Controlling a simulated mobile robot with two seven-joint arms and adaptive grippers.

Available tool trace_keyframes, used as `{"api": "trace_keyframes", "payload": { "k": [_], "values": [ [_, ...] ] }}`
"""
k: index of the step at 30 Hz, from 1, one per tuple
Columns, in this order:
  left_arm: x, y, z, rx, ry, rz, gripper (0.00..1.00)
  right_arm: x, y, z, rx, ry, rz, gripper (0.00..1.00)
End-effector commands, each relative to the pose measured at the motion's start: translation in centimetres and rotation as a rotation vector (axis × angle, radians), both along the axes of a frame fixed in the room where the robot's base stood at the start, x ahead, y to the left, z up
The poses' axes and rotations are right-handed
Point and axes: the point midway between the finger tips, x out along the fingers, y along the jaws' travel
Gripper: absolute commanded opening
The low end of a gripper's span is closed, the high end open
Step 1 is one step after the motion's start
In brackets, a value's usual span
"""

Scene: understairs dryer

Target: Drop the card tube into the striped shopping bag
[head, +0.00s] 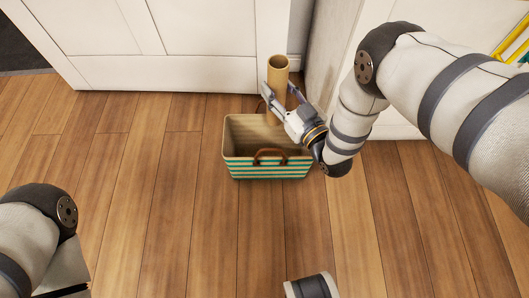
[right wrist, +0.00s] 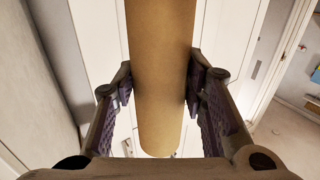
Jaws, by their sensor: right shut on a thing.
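The card tube (head: 278,70) is tan and hollow, and stands roughly upright above the back of the bag in the head view. My right gripper (head: 279,94) is shut on it. In the right wrist view the tube (right wrist: 160,75) runs between the two finger pads of the right gripper (right wrist: 160,90). The striped shopping bag (head: 268,170) stands open on the floor, with teal and cream stripes and a brown handle. The gripper hides part of its back right rim. My left gripper is not in view; only part of my left arm shows at the lower left.
White panelled doors (head: 170,35) stand behind the bag, and a wall edge (head: 325,60) is close to its back right. The wooden floor (head: 160,200) is clear to the left and in front of the bag. A yellow object (head: 512,40) shows at the upper right.

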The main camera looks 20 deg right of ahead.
Motion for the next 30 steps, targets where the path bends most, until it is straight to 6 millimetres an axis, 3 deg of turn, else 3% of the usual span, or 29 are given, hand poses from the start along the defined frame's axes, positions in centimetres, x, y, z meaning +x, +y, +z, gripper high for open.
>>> {"api": "trace_keyframes", "payload": {
  "k": [1, 8, 17, 18, 21, 30],
  "values": [
    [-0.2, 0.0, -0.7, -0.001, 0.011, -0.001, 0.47, -0.1, 0.0, -1.3, 0.0, 0.005, 0.0, 0.24],
    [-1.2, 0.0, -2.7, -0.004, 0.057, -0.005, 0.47, -0.1, 0.0, -4.9, 0.0, 0.007, 0.0, 0.24],
    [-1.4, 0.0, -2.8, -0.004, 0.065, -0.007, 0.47, 0.0, 0.0, -4.9, 0.0, 0.0, 0.0, 0.24],
    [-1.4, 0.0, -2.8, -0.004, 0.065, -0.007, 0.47, 0.0, 0.0, -4.9, 0.0, 0.0, 0.0, 0.45],
    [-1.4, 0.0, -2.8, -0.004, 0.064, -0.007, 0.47, 0.0, 0.0, -4.9, 0.001, 0.001, 0.0, 0.62],
    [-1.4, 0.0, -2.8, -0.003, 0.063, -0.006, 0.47, -0.3, 0.0, -5.0, 0.0, 0.003, 0.0, 0.62]
  ]
}}
